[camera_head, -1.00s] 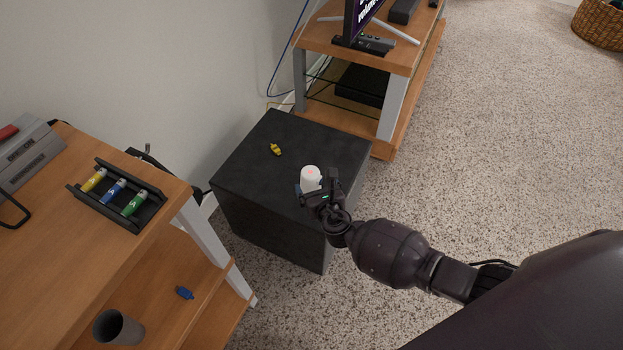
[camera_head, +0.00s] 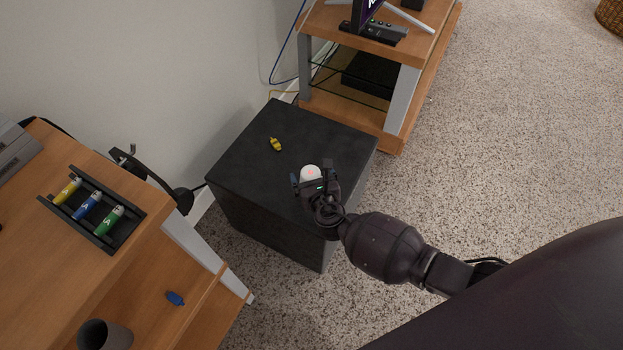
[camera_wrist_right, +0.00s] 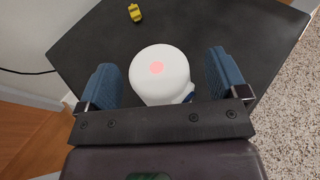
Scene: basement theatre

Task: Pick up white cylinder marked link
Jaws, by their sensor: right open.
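The white cylinder (camera_head: 310,173) stands on the black box-shaped stand (camera_head: 245,165), near its right front edge. It also shows in the right wrist view (camera_wrist_right: 160,75), upright, with a reddish dot on its top; no "link" marking is readable. My right gripper (camera_head: 313,180) is open at the cylinder. The cylinder's lower part is hidden by the gripper. My left gripper is out of view.
A small yellow object (camera_head: 276,144) lies farther back on the black stand. A wooden desk (camera_head: 40,265) with a black battery tray (camera_head: 128,233) is at left, and a wooden TV stand (camera_head: 400,150) is behind. Open carpet lies to the right.

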